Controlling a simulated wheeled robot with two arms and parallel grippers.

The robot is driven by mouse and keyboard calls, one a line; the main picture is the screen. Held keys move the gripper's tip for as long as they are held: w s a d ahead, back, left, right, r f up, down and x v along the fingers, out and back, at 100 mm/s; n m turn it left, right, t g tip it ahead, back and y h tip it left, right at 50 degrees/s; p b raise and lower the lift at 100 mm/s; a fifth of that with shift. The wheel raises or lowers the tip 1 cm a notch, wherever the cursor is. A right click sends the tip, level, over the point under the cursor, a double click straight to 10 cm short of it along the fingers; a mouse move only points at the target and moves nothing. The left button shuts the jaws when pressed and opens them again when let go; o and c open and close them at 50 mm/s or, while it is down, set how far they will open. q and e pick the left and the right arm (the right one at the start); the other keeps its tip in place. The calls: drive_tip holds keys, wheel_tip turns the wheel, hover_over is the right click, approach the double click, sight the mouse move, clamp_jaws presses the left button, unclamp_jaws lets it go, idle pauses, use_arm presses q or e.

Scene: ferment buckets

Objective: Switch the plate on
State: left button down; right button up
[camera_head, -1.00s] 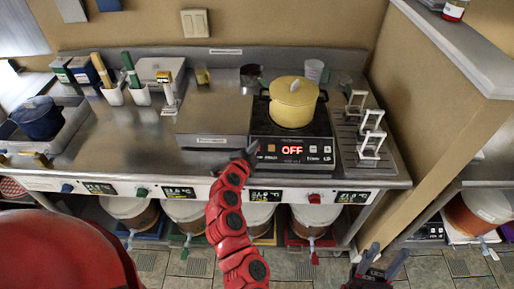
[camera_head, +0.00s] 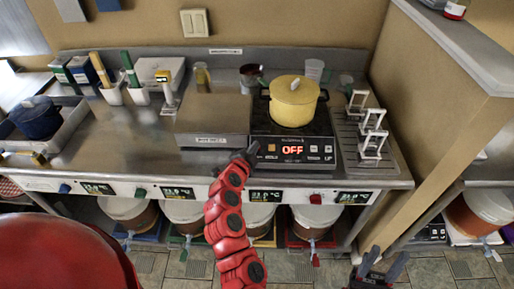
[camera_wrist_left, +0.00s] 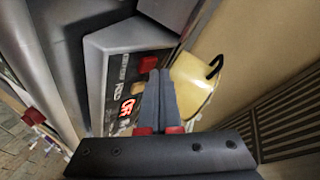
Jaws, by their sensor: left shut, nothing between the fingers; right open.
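The black cooking plate (camera_head: 318,128) stands at the back right of the steel counter. Its front panel display (camera_head: 292,150) glows red and reads OFF, with small buttons on both sides. A yellow lidded pot (camera_head: 295,108) sits on the plate. My left gripper (camera_head: 250,152) is shut and empty at the left end of the panel. In the left wrist view its closed fingers (camera_wrist_left: 157,88) lie over the panel (camera_wrist_left: 122,82), hiding part of it; I cannot tell whether they touch it. My right gripper (camera_head: 382,268) is open and empty, low in front of the counter.
A grey slab-like scale (camera_head: 212,139) stands just left of the plate. A drain rack (camera_head: 372,150) with white stands is on its right. Lidded buckets (camera_head: 315,216) stand under the counter. A wall post (camera_head: 420,110) bounds the right side.

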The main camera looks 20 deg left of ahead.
use_arm(q)
drive_tip(key=shift+w+f+b, duration=0.15)
drive_tip(key=shift+f+b, duration=0.2)
drive_tip(key=shift+b, duration=0.1)
idle(0.3)
drive_tip(key=shift+r, duration=0.15)
drive_tip(key=shift+s+r+p, duration=0.45)
drive_tip(key=shift+r+p, duration=0.05)
drive_tip(key=shift+r, duration=0.25)
drive_tip(key=s+r+p, duration=0.2)
drive_tip(key=r, duration=0.1)
drive_tip(key=d+r+p, duration=0.1)
drive_tip(key=r, duration=0.1)
drive_tip(key=shift+s+p, duration=0.35)
drive_tip(key=shift+s, duration=0.05)
idle(0.4)
